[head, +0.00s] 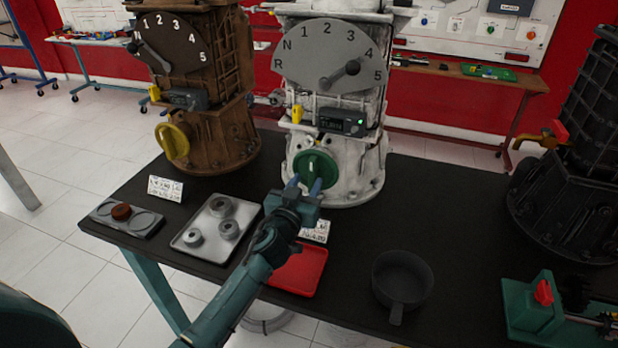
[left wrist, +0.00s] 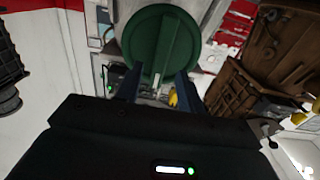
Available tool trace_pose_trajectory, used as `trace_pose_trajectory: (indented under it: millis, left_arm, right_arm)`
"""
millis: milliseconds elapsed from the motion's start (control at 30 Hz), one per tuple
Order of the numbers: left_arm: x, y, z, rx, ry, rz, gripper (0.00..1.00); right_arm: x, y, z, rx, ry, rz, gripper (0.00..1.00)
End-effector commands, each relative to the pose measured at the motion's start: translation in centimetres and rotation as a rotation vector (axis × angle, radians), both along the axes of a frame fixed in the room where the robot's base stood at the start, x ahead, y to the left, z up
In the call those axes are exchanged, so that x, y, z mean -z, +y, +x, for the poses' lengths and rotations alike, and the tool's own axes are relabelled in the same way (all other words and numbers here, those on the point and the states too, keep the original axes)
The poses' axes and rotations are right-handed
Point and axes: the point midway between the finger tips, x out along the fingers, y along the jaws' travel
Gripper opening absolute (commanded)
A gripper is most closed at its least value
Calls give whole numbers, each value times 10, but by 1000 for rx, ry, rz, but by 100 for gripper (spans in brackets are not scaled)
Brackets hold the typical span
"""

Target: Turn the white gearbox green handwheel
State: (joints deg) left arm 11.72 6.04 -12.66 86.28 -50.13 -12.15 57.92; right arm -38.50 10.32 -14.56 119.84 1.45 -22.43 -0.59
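The white gearbox (head: 347,172) stands at the back of the dark table, with a gear dial (head: 330,52) on its upper front. Its round green handwheel (head: 309,160) is low on the front face and has a raised bar across it. My left gripper (head: 305,184) is right in front of the handwheel's lower part. In the left wrist view the handwheel (left wrist: 143,42) fills the upper middle, and the fingers (left wrist: 157,88) are apart with the bar's lower end between them. I cannot tell whether they touch it. My right gripper is not in view.
A brown gearbox (head: 228,135) with a yellow handwheel (head: 172,141) stands left. A tray of rings (head: 187,245), a red tray (head: 298,272) and a black pan (head: 402,280) lie in front. A dark gearbox (head: 580,170) stands right. The table right of the white gearbox is clear.

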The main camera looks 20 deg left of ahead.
Motion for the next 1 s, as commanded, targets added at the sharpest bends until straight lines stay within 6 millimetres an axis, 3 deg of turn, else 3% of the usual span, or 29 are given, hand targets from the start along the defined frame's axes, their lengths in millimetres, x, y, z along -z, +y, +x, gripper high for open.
trace_pose_trajectory:
  millis: [200, 567, 1000]
  left_arm:
    - [0, -1, 23, 0, 0, 0, 38]
    - [0, -1, 27, 0, 0, 0, 37]
    - [0, -1, 27, 0, 0, 0, 1]
  right_arm:
    - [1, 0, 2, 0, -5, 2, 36]
    - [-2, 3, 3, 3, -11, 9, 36]
    - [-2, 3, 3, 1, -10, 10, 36]
